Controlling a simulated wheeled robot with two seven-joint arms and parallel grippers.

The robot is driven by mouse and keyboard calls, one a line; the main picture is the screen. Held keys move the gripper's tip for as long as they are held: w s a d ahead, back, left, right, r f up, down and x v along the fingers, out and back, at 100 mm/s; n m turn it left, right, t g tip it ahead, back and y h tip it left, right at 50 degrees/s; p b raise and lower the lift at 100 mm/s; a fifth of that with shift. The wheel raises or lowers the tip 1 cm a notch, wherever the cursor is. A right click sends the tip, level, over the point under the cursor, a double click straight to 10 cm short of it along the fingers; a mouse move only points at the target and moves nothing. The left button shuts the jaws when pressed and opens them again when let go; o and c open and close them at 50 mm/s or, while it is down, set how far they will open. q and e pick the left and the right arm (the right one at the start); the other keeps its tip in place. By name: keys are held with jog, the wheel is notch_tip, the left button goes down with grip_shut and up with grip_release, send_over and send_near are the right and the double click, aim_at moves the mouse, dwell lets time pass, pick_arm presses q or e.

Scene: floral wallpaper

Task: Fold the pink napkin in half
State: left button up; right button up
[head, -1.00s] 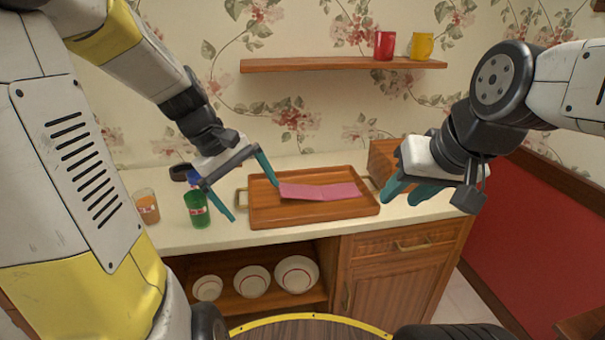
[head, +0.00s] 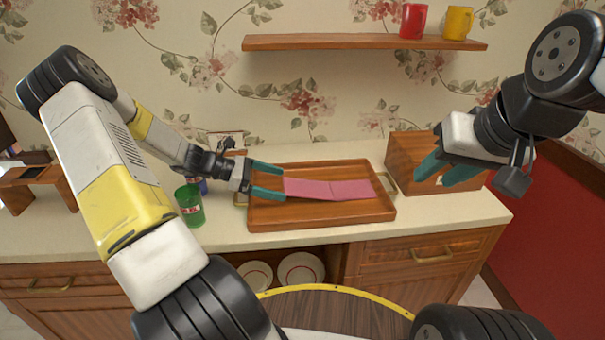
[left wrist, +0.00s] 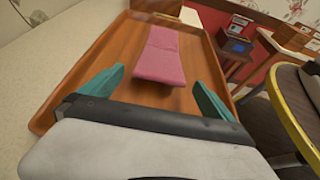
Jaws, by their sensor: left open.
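The pink napkin (head: 328,188) lies as a long strip on the brown wooden tray (head: 300,219), with a crease line across its middle. In the left wrist view the napkin (left wrist: 162,55) lies ahead of my fingers, its near end between and just beyond them. My left gripper (head: 284,185) is open at the napkin's left end, low over the tray, with one finger toward each long side. I cannot tell whether it touches the cloth. My right gripper (head: 434,178) is raised to the right of the tray, its teal fingers apart and empty.
A green cup (head: 190,206) stands left of the tray, with a blue item partly behind it. A wooden box (head: 405,160) stands behind the right gripper. A shelf (head: 350,43) holds a red mug (head: 412,20) and a yellow mug (head: 457,22). The front counter strip is clear.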

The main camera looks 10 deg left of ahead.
aim_at(285, 185)
pick_arm(q)
jog(key=x, duration=0.5)
jog(key=shift+d+f, duration=0.1)
jog(key=shift+d, duration=0.1)
jog(key=c, duration=0.8)
